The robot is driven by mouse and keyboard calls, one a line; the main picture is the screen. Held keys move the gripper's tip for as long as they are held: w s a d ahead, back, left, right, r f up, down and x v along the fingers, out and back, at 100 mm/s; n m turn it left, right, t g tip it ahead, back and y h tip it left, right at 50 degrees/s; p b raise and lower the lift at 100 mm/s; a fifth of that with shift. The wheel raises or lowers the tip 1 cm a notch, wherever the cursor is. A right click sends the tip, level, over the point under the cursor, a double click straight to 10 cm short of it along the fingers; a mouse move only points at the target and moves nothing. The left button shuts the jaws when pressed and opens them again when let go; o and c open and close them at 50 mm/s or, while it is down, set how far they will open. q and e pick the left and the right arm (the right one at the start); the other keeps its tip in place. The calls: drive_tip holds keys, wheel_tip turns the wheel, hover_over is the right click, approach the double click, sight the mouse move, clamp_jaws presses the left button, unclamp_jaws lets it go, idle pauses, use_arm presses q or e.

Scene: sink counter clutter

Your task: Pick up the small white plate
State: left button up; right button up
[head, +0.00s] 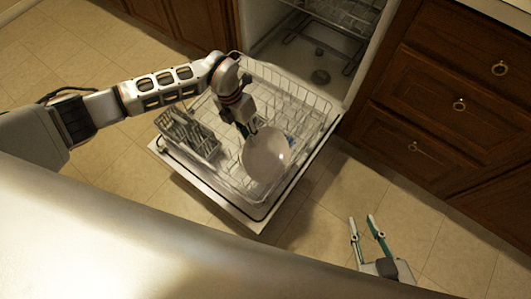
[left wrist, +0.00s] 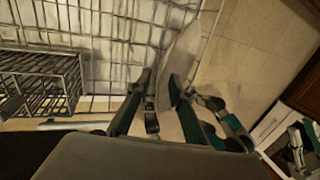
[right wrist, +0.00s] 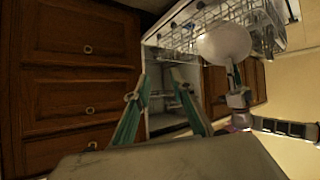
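The small white plate (head: 266,158) is round and pale, and hangs tilted over the pulled-out dishwasher rack in the head view. My left gripper (head: 247,131) is at its upper edge. In the left wrist view the plate (left wrist: 184,52) shows nearly edge-on, its rim between the two fingers (left wrist: 162,85), which are closed on it. The right wrist view also shows the plate (right wrist: 224,42) at the end of my left arm. My right gripper (head: 362,219) is empty near the bottom right of the head view, its fingers apart; they also show apart in the right wrist view (right wrist: 160,90).
The dishwasher rack (head: 312,97) rests on the open door (head: 262,217), with a grey cutlery basket (head: 187,135) at its left. Wooden drawers (head: 440,90) stand at the right. The tiled floor (head: 335,185) between the door and my right gripper is clear.

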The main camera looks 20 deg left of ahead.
use_arm(q)
clamp_jaws()
use_arm(e)
drive_tip(key=shift+s+d+f, duration=0.2)
drive_tip(key=shift+s+f, duration=0.1)
drive_tip(key=shift+f, duration=0.15)
